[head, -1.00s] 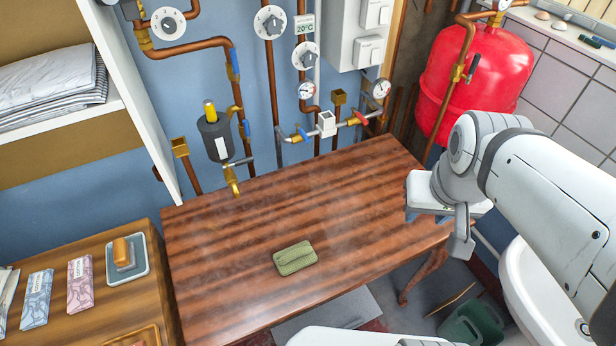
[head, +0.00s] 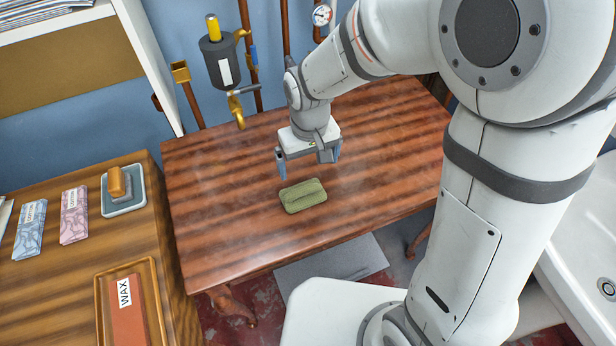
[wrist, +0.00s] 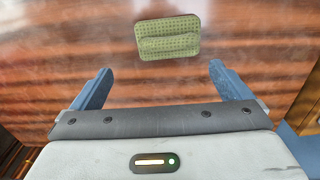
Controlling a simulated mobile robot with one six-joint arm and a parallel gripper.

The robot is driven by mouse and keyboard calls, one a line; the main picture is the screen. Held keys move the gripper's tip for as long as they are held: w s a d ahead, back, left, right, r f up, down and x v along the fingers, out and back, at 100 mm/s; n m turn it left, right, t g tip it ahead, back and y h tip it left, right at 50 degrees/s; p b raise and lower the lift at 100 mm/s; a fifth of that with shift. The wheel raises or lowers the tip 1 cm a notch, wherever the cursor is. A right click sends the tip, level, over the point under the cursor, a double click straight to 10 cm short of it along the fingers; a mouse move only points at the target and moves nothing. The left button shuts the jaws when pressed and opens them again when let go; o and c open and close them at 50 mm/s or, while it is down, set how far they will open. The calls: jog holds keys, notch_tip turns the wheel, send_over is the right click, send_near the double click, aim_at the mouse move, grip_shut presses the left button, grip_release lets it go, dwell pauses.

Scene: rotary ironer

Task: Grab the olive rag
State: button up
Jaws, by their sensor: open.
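The olive rag (head: 303,196) lies folded on the dark striped wooden table (head: 225,235), near its middle. My gripper (head: 310,172) is above the table, just behind the rag in the head view, with its blue fingers pointing down. In the wrist view my gripper (wrist: 160,82) is open with nothing between its fingers. The rag (wrist: 168,38) shows whole there, beyond the fingertips and roughly centred between them. The gripper and the rag are apart.
A side cabinet at the left carries a wax block (head: 126,305) in a tray, a brush on a grey dish (head: 122,190) and patterned packets (head: 74,214). The table around the rag is clear.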

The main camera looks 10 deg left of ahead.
aim_at(303, 189)
jog(key=shift+s+a+f, duration=0.1)
jog(key=shift+a+f, duration=0.25)
jog(key=shift+f, duration=0.2)
jog(key=shift+a+f, duration=0.3)
jog(key=shift+f, duration=0.25)
notch_tip(303, 189, down, 7)
jog(key=shift+s, duration=0.1)
jog(key=c, duration=1.1)
